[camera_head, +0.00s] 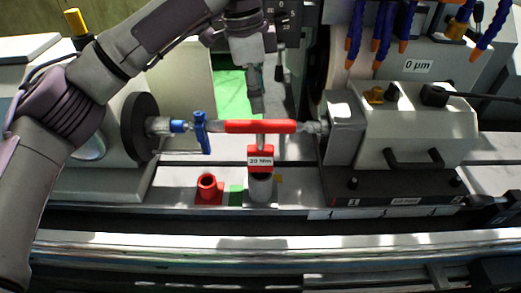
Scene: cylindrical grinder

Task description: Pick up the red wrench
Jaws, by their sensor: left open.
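A red block labelled "20 Nm" (261,154), which looks like the red wrench's head, sits upright on a grey cylindrical holder (260,189). A thin metal shaft rises from it, behind or against a red horizontal bar (245,127); I cannot tell which. My left gripper (257,104) points down from above, just over the red bar and the labelled block. It is open, and its fingers are narrow and partly hard to make out from this angle. My right gripper is not visible.
The red bar is held between the grinder's round headstock (139,127) and the tailstock (345,128). A blue clamp (202,132) sits at its left end. An empty red holder (208,188) stands left of the grey one. Blue hoses (356,30) hang at upper right.

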